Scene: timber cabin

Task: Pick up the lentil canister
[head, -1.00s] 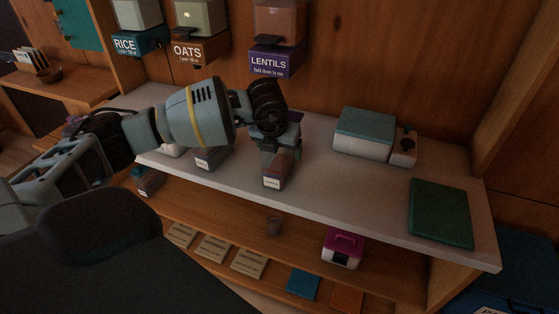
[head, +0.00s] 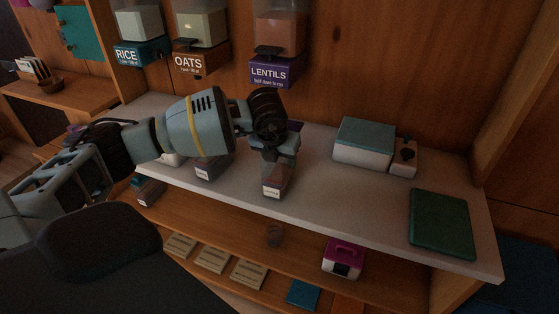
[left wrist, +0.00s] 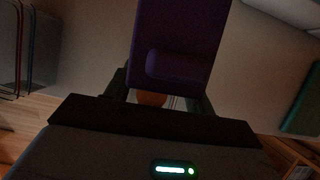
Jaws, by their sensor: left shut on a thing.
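The lentil canister (head: 275,186) is a small box with a reddish-brown body and a white label on its front, near the front edge of the pale counter. Its label is too small to read. My left gripper (head: 272,160) reaches down from above and is shut on it; the fingers hide its upper part. In the left wrist view a large dark purple piece (left wrist: 180,30) sits beyond the fingers, with a bit of orange (left wrist: 151,99) showing between them. I cannot tell whether the canister touches the counter. My right gripper is not in view.
A similar labelled box (head: 208,169) stands to the left. Purple LENTILS (head: 271,75), OATS and RICE dispensers hang on the wall behind. A teal-lidded box (head: 364,143) and green book (head: 441,222) lie right. The counter's middle right is clear. A shelf below holds several items.

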